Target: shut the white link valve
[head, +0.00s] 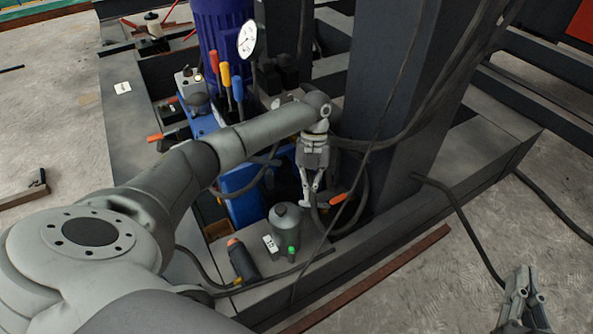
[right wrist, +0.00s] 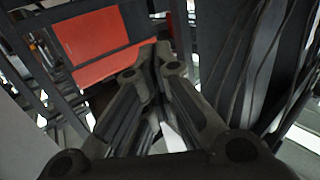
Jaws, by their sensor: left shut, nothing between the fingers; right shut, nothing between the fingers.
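My left gripper (head: 309,203) is shut and empty. It points down in front of the blue hydraulic unit (head: 245,198), just left of a small orange handle (head: 338,199) by a looped black hose. I cannot tell whether it touches anything there. I cannot pick out the white link valve for certain; my left arm and gripper hide part of the unit. My right gripper (head: 527,272) is shut and empty at the lower right, over the floor. Its closed fingers (right wrist: 155,65) also show in the right wrist view.
A grey-green bottle (head: 286,228), a white tag (head: 270,245) and a dark orange-topped cylinder (head: 242,262) stand below the left gripper. Orange, yellow and blue levers (head: 226,76) and a gauge (head: 247,39) rise behind the arm. A dark column (head: 405,100) and hanging cables stand right.

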